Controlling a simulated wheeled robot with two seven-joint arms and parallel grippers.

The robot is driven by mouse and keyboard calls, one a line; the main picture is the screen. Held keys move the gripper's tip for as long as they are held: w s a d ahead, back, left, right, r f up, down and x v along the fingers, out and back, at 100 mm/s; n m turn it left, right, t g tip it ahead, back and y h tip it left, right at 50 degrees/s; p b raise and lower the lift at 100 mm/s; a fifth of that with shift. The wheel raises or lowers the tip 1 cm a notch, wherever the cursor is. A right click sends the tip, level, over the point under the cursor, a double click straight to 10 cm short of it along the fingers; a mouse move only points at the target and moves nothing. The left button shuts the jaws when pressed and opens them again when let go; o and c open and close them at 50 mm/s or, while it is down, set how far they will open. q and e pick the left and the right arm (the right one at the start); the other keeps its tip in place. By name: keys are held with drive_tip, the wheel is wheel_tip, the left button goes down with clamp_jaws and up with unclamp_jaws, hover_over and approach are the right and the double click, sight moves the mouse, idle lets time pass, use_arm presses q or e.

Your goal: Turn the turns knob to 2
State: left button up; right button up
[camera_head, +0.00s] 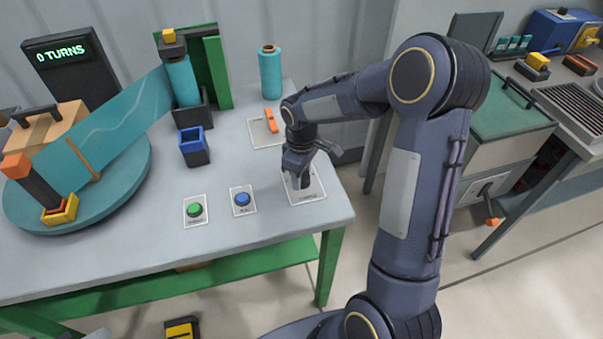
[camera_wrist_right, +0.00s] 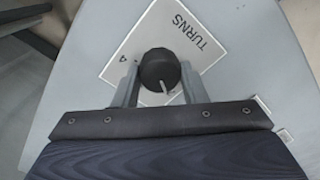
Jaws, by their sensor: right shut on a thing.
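The black turns knob (camera_wrist_right: 158,66) stands on a white plate (camera_wrist_right: 205,32) lettered TURNS at the table's right front corner. My right gripper (camera_head: 300,180) reaches down over it, and its fingers are shut on the knob's sides. In the wrist view the knob's white pointer line points toward the gripper's palm. One mark that looks like a 4 shows beside the knob; other marks are hidden. In the head view the gripper mostly covers the knob, and the plate (camera_head: 312,192) shows around it. A display (camera_head: 62,52) at the back left reads 0 TURNS. My left gripper is out of view.
A blue button (camera_head: 242,199) and a green button (camera_head: 194,210) sit left of the knob. An orange lever (camera_head: 271,121) and a teal roll (camera_head: 270,72) stand behind. A teal turntable (camera_head: 110,190) carries a box (camera_head: 62,128) with teal film.

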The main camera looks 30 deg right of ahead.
drive_tip(key=o, duration=1)
drive_tip(key=shift+c, duration=0.2)
wheel_tip(320, 180, up, 8)
drive_tip(key=shift+f, duration=0.1)
